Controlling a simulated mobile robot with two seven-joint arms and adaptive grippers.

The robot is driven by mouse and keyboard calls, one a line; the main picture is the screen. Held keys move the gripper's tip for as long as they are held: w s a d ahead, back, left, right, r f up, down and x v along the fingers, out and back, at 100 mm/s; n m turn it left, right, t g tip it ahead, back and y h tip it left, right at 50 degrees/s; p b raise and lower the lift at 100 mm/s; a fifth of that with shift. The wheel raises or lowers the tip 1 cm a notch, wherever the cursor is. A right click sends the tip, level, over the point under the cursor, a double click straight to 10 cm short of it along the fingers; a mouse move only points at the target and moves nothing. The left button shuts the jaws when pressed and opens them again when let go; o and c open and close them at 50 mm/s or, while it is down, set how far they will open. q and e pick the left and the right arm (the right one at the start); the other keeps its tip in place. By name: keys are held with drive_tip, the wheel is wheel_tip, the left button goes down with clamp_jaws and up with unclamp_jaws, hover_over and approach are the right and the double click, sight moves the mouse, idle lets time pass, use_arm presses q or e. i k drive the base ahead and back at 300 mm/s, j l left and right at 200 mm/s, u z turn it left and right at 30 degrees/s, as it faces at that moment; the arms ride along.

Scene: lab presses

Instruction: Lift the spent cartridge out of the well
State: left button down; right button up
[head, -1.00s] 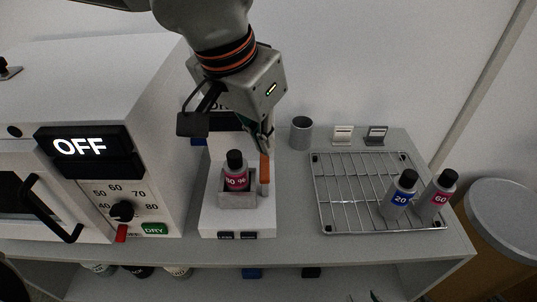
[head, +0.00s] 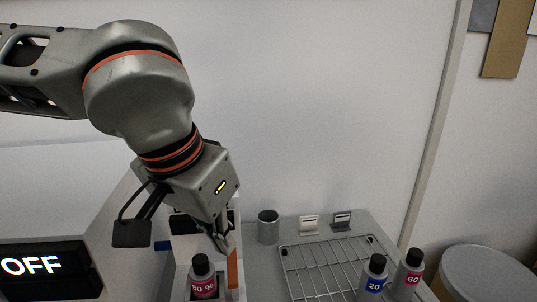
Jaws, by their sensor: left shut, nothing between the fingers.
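The cartridge in the well appears to be a grey bottle (head: 202,277) with a black cap and a pink label. It stands upright in the square well of a white device, low in the head view; the well's lower part is cut off by the picture edge. My left gripper (head: 226,246) is shut and empty, pointing down just behind and right of the bottle, apart from it. An orange lever (head: 232,270) stands right of the bottle, just below my fingertips; I cannot tell whether they touch it. My right gripper is not in view.
A grey cup (head: 268,227) and two small holders stand behind. A large white machine with an OFF display (head: 42,266) is at left.

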sight(202, 273)
drive_tip(key=k, duration=0.95)
